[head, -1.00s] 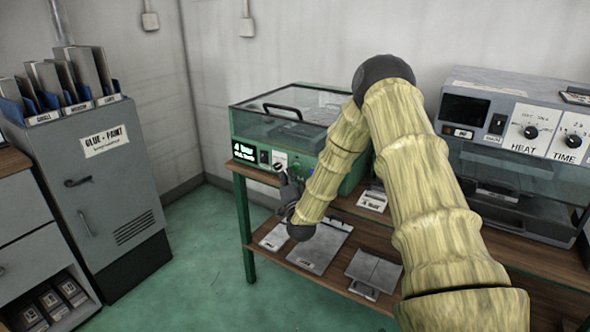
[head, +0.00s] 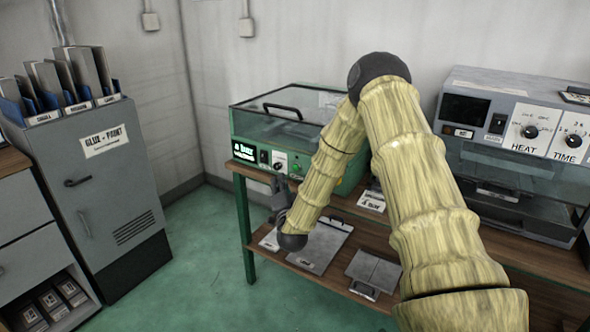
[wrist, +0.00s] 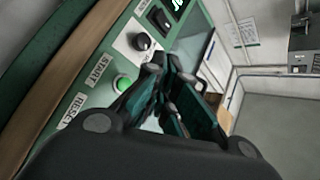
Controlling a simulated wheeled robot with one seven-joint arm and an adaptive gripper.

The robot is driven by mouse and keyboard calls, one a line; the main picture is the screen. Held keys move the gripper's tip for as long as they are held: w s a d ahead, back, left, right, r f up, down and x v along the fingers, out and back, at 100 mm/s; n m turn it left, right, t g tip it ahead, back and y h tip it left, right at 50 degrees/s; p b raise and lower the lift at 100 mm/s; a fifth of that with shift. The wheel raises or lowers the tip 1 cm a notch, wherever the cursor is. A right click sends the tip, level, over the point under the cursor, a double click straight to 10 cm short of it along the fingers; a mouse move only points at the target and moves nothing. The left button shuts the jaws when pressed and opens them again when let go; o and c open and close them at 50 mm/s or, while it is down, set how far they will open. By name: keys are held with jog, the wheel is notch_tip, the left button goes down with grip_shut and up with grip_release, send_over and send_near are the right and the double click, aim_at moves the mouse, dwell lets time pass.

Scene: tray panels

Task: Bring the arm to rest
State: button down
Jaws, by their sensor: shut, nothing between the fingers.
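My arm, wrapped in a pale yellow sleeve, reaches across the head view. It bends down in front of the green machine (head: 250,122) with the clear lid. My gripper (head: 280,182) is a small dark shape just in front of the machine's control panel, partly hidden by the arm. In the wrist view my gripper (wrist: 165,75) has its dark and teal fingers together, with nothing held. Beside them on the green panel are a lit green button (wrist: 122,84) by the START label and a black knob (wrist: 142,41).
The machine stands on a wooden bench with a lower shelf (head: 335,285) holding flat grey panels (head: 316,245). A grey oven (head: 500,110) with HEAT and TIME knobs stands at right. A grey cabinet (head: 95,185) is at left. Green floor (head: 200,260) between is clear.

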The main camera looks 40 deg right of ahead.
dwell(0.6)
jog(key=s+a+f+n+g+y+p, duration=0.7)
jog(key=s+a+f+n+g, duration=0.2)
jog(key=s+a+f, duration=1.2)
jog(key=s+a+f+n+g+p, duration=0.1)
jog(key=s+n+g, duration=0.1)
jog(key=s, duration=0.8)
jog(key=s+a+f+n+g+p, duration=0.1)
jog(key=s+g, duration=0.3)
jog(key=s, duration=0.7)
jog(key=s+a+f+n+g+y+p, duration=0.1)
jog(key=s+a+f+n+g+p, duration=0.1)
jog(key=s, duration=0.8)
jog(key=shift+s+a+n+g+p, duration=0.15)
jog(key=shift+a+n+g+p, duration=0.25)
jog(key=shift+a+n+g, duration=0.45)
jog(key=shift+d, duration=0.2)
